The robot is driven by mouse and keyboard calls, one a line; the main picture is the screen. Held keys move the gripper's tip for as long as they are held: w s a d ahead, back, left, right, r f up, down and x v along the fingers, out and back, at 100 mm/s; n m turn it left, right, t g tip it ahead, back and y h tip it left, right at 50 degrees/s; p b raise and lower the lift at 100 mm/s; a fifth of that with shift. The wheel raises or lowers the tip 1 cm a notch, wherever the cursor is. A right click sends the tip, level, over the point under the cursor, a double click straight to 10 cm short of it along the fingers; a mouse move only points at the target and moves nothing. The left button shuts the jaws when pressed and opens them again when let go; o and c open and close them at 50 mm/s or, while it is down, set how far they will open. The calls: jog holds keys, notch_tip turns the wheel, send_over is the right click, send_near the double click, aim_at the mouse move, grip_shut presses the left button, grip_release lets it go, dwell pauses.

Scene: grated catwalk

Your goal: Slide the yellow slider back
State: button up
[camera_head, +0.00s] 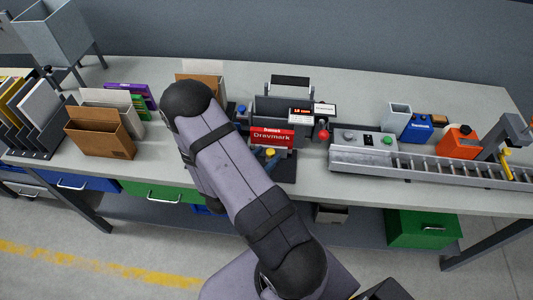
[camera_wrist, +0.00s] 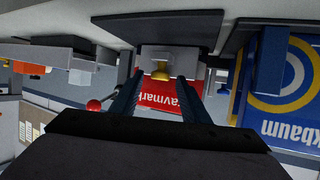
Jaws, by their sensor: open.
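The yellow slider (camera_head: 270,152) shows as a small yellow knob at the front of the grey machine with a red "Dravmark" label. In the wrist view, which looks upside down, the yellow slider (camera_wrist: 160,76) sits against a pale block. My gripper (camera_wrist: 160,84) is open, with one finger on each side of the knob in that view. Whether the fingers touch it cannot be told. In the head view my gripper (camera_head: 264,156) is at the machine's front, partly hidden by my arm. The red label (camera_wrist: 168,100) shows between the fingers.
A red knob (camera_head: 323,134) stands right of the machine. A grey roller conveyor (camera_head: 440,170) runs along the right, with blue (camera_head: 418,128) and orange (camera_head: 460,141) containers behind it. Cardboard boxes (camera_head: 100,134) stand at left. A blue-and-yellow box (camera_wrist: 280,85) is close at right in the wrist view.

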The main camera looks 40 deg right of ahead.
jog(key=shift+w+d+f, duration=0.1)
jog(key=shift+d, duration=0.15)
jog(key=c, duration=1)
jog(key=shift+s+a, duration=1)
jog(key=o, duration=1)
jog(key=shift+s+a, duration=0.1)
jog(key=shift+s+a+r+b, duration=0.2)
jog(key=shift+a+b, duration=0.25)
jog(key=shift+a, duration=0.2)
jog(key=shift+b+v, duration=0.65)
jog(key=shift+v, duration=2.35)
